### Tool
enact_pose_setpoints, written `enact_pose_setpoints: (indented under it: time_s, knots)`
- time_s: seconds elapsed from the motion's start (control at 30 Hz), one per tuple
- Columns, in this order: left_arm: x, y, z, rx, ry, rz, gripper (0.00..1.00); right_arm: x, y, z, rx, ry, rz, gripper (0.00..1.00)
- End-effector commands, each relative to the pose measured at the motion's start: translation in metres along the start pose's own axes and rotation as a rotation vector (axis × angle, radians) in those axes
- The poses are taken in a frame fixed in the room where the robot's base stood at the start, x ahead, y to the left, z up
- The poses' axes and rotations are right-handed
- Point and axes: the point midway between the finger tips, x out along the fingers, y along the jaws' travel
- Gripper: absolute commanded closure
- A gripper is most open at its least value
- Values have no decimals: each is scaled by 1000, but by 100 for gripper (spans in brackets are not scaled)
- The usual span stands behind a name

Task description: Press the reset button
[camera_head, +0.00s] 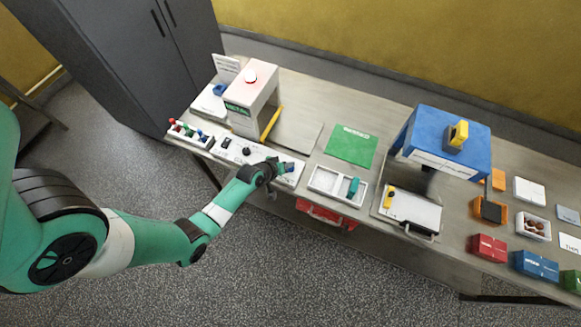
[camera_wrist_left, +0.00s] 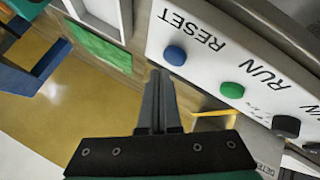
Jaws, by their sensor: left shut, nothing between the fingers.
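The reset button is a blue round button (camera_wrist_left: 175,55) on a white control panel (camera_wrist_left: 215,60), with RESET printed beside it in the left wrist view. In the head view the white panel (camera_head: 230,150) lies along the table's front edge, and a bit of blue (camera_head: 290,168) shows at its right end by my gripper. My left gripper (camera_head: 283,168) is shut and empty, over that end of the panel. In the left wrist view its fingertips (camera_wrist_left: 158,74) appear just beside the blue button; I cannot tell whether they touch anything. My right gripper is not in view.
A green button (camera_wrist_left: 232,90) marked RUN and a black knob (camera_wrist_left: 286,126) sit along the same panel. A white divided tray (camera_head: 325,181) lies right of my gripper. A white machine (camera_head: 250,95) stands behind the panel. A green mat (camera_head: 351,145) lies flat.

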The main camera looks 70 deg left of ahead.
Motion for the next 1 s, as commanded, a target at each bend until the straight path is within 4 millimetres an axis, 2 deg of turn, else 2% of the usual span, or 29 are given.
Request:
enact_pose_setpoints:
  time_s: [1.0]
  knots:
    - [8,-6,6,0,0,0,100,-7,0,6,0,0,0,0]
